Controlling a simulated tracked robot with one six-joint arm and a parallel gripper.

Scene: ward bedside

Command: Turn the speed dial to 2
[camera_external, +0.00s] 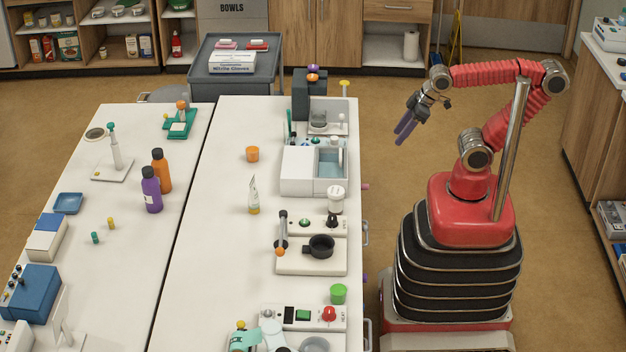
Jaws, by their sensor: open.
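My gripper (401,137) hangs in the air right of the white bench, its purple fingers pointing down and left. It is open, empty and apart from everything on the bench. Several devices stand along the bench's right side. One panel has a black knob (331,222) beside a green button. A nearer panel has a red knob (329,314) beside a green switch. I cannot tell which of these, if any, is the speed dial. Their markings are too small to read.
A white device with a blue-tinted basin (331,172) and a black pan (320,246) stand near the bench's right edge (356,190). Small handles stick out from that edge. A green-lidded jar (338,294) stands nearer. Floor is free between bench and my base.

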